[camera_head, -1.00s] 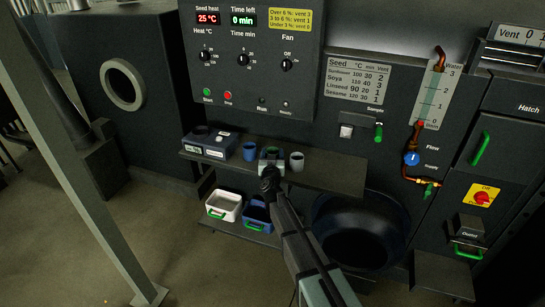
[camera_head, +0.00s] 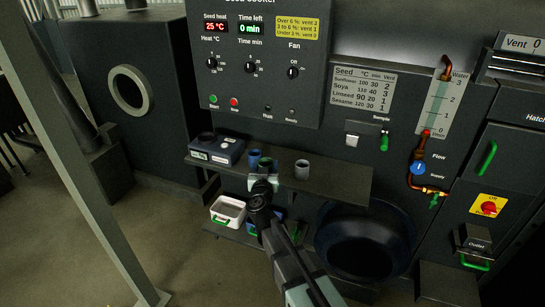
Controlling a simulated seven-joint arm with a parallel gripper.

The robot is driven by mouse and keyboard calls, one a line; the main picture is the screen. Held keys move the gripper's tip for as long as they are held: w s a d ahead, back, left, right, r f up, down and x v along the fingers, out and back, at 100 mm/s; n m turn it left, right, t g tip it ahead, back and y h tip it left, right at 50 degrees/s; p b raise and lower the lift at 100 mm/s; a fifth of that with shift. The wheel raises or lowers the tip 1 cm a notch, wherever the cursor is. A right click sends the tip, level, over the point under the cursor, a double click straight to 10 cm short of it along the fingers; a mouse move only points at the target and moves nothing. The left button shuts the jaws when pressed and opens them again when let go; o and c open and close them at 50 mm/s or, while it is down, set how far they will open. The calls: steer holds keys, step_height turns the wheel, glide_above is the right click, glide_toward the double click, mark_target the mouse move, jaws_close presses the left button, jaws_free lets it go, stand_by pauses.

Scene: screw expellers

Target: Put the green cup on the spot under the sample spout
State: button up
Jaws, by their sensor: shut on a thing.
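My gripper (camera_head: 265,182) is at the front edge of the dark shelf (camera_head: 340,182), seen from behind. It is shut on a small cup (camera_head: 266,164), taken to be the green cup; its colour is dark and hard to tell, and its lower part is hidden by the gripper. A blue cup (camera_head: 254,157) stands just behind and left of it. A grey cup (camera_head: 302,169) stands apart to the right. The sample spout (camera_head: 352,140) is a pale fitting on the machine front above the shelf's right part, beside a green handle (camera_head: 384,143). No marked spot is discernible under it.
A blue-grey box (camera_head: 217,151) sits on the shelf's left end. A white bin (camera_head: 228,211) with a green handle and a partly hidden blue bin are below. A large dark round bowl (camera_head: 365,240) is below right. The shelf right of the grey cup is clear.

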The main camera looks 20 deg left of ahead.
steer(key=s+a+n+g+y, duration=0.45)
steer(key=s+a+y, duration=0.3)
steer(key=s, duration=0.45)
steer(key=w+d+r+m+t+h, duration=0.2)
steer(key=w+d+r+h, duration=0.15)
steer(key=w+d, duration=0.75)
steer(key=w+d+r+m+t+h, duration=0.15)
steer(key=w+d+r, duration=0.45)
steer(key=d, duration=0.8)
steer(key=w+d+r+m+h, duration=0.1)
steer(key=w+d+r+h, duration=0.1)
steer(key=d, duration=0.8)
steer(key=w+d+r+m+t+h, duration=0.1)
steer(key=w+d+r+m+h, duration=0.1)
steer(key=d, duration=0.9)
steer(key=w+d+r+m+h, duration=0.1)
steer(key=d+h, duration=0.3)
steer(key=d, duration=0.6)
steer(key=shift+w+d+r+m+t, duration=0.25)
steer(key=shift+w+r+t, duration=0.2)
steer(key=shift+w, duration=0.3)
steer(key=shift+a+f, duration=0.1)
steer(key=shift+a, duration=0.05)
